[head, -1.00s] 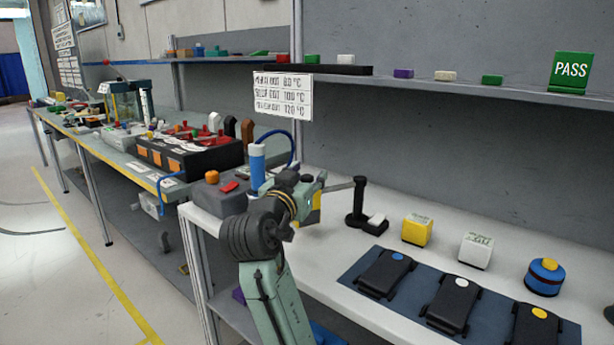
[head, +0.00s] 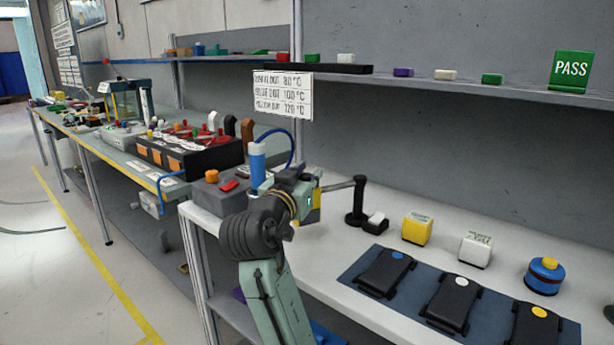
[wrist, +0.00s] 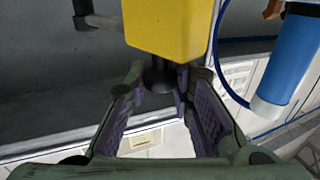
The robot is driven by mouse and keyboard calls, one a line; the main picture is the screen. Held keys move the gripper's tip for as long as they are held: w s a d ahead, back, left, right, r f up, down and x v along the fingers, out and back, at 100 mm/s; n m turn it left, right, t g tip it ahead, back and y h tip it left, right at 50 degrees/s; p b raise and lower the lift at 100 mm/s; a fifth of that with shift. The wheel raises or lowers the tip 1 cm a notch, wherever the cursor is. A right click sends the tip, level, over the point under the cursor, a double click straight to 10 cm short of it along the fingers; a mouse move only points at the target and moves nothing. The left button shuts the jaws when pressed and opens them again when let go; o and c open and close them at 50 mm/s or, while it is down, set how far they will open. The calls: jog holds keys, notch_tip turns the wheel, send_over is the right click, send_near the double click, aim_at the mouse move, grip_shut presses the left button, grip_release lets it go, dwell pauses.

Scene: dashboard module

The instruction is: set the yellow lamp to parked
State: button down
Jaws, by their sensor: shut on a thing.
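The yellow lamp has a yellow head (wrist: 165,25), large at the top of the wrist view, with a dark neck (wrist: 158,75) below it. In the head view only a sliver of the yellow head (head: 316,208) shows behind my gripper (head: 312,192). A grey swing arm (head: 338,185) runs from it to a black post (head: 357,203) on the white bench. In the wrist view my gripper (wrist: 160,80) has its purple-padded fingers either side of the dark neck, shut on the lamp. The exact contact is partly hidden.
A blue cylinder (head: 257,162) with a hose stands close behind my gripper. A yellow block (head: 417,229), a white block (head: 475,249) and a blue round item (head: 544,276) stand to the right. A dark mat (head: 366,290) carries black devices. A sign (head: 283,95) hangs above.

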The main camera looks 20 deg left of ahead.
jog(key=shift+w+a+m+g+h+p, duration=0.2)
jog(key=shift+w+a+m+h, duration=0.45)
jog(key=shift+h, duration=0.5)
jog(key=shift+w+a+m+g+h+p, duration=0.1)
jog(key=shift+w+a+m+g+h, duration=0.2)
jog(key=shift+w+m+h, duration=0.75)
jog(key=shift+w+a+m+g+h+p, duration=0.2)
jog(key=shift+w+a+m+h, duration=0.4)
jog(key=shift+h, duration=0.7)
jog(key=c, duration=1.4)
grip_release()
jog(key=v, duration=1.2)
jog(key=shift+c, duration=0.6)
